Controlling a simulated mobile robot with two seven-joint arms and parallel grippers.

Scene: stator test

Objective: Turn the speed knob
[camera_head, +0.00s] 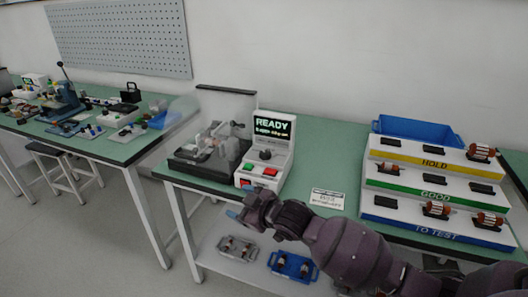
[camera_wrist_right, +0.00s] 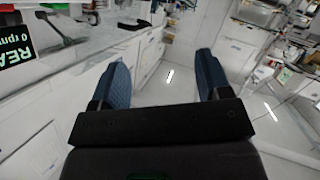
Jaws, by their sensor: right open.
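The test unit (camera_head: 278,133) is a white box on the green bench, with a lit screen (camera_head: 273,127) reading READY. The dark speed knob (camera_head: 265,155) sits on its sloped face below the screen, above a green and a red button. My right gripper (camera_head: 236,214) is at the bench's front edge, in front of and below the unit, apart from the knob. In the right wrist view, its two blue fingers (camera_wrist_right: 164,78) are spread with nothing between them. Part of the screen (camera_wrist_right: 15,45) shows at that view's left edge. My left gripper is not in view.
A dark test fixture (camera_head: 212,150) stands left of the unit. A white label card (camera_head: 327,198) lies to its right. Tiered racks marked HOLD, GOOD and TO TEST (camera_head: 431,237) hold several rotors, with a blue bin (camera_head: 418,130) behind. Trays (camera_head: 293,267) sit on the lower shelf.

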